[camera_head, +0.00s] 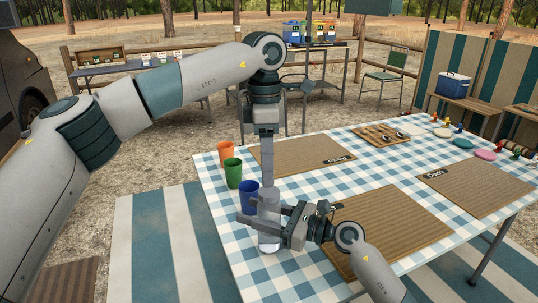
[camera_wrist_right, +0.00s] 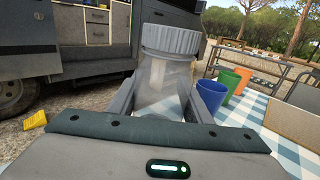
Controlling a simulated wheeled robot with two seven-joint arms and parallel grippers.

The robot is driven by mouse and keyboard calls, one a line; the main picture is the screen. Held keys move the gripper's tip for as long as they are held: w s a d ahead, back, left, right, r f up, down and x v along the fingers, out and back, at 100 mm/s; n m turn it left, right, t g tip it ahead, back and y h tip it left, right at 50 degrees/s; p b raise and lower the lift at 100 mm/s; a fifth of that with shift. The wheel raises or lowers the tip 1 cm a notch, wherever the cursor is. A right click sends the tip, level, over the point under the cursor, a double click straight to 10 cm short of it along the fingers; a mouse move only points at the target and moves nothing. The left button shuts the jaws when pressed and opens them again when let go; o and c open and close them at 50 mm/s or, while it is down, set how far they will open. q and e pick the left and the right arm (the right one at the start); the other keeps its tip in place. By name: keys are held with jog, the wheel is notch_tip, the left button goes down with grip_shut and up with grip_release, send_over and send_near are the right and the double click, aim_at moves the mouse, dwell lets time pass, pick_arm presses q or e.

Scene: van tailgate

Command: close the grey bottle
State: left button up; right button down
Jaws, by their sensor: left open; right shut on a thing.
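The grey bottle (camera_head: 268,246) stands upright at the near left part of the checked table. In the right wrist view the bottle (camera_wrist_right: 162,88) has a clear body and a ridged grey cap (camera_wrist_right: 172,40) on top; I cannot tell how tightly the cap sits. My right gripper (camera_head: 268,228) is shut on the bottle's body, with a finger on each side. My left gripper (camera_head: 267,172) is open, pointing down above the bottle in the head view. It does not show in the right wrist view, where background is seen over the cap.
Blue (camera_head: 248,196), green (camera_head: 233,172) and orange (camera_head: 225,153) cups stand beside the bottle. Brown placemats (camera_head: 395,228) cover parts of the checked table (camera_head: 222,218). Plates (camera_head: 485,155) and small items lie at the far right. A clear checked strip lies at the near edge.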

aim_at(269, 191)
pick_arm(q)
jog(key=n, duration=0.3)
jog(key=r+n, duration=0.1)
jog(key=n, duration=0.3)
jog(key=shift+d+r, duration=0.1)
jog(key=shift+r, duration=0.05)
jog(key=n, duration=0.3)
jog(key=r+n, duration=0.1)
jog(key=n, duration=0.2)
jog(key=shift+f, duration=0.15)
jog(key=shift+f, duration=3.95)
jog(key=c, duration=1.1)
